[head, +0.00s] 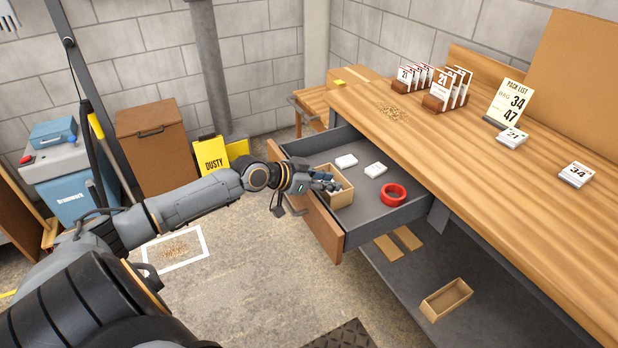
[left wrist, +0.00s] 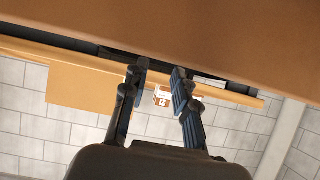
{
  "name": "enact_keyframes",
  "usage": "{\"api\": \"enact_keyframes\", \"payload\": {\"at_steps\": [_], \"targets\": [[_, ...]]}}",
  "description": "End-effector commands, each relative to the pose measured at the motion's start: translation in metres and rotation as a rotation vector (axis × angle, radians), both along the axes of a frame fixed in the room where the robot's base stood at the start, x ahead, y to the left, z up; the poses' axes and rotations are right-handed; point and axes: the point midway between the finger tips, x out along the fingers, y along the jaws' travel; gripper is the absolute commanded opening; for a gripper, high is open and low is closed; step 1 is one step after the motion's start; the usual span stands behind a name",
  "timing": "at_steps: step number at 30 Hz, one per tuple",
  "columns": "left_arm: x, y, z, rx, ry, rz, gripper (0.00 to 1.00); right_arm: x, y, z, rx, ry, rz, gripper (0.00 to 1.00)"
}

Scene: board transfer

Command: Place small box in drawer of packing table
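A small open cardboard box (head: 344,198) stands inside the pulled-out drawer (head: 298,206) of the packing table (head: 441,142), near the drawer's front. My left gripper (head: 325,182) is at the box's upper rim and hides part of it. In the left wrist view its two fingers (left wrist: 160,70) stand apart, with background showing between them. A broad brown surface fills the top of that view, close to the fingertips; I cannot tell what it belongs to. Contact with the box is unclear. My right gripper is in neither view.
The drawer also holds white card stacks (head: 375,169) and a red tape roll (head: 393,194). Another small open box (head: 446,299) and flat cardboard pieces (head: 388,247) lie on the lower shelf (head: 415,281). Number cards (head: 441,91) stand on the tabletop. A yellow "DUSTY" sign (head: 213,155) stands behind my arm.

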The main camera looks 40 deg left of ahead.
Motion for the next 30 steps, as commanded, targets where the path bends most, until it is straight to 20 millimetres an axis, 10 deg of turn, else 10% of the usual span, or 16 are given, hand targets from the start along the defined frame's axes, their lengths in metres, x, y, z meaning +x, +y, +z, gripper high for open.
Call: {"api": "enact_keyframes", "payload": {"at_steps": [12,30], "targets": [[-0.046,0.018,0.026,0.001,0.004,-0.001,0.28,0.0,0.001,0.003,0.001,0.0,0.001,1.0],[-0.058,0.022,0.035,0.0,-0.001,-0.003,0.28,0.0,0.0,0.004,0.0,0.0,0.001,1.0]]}}
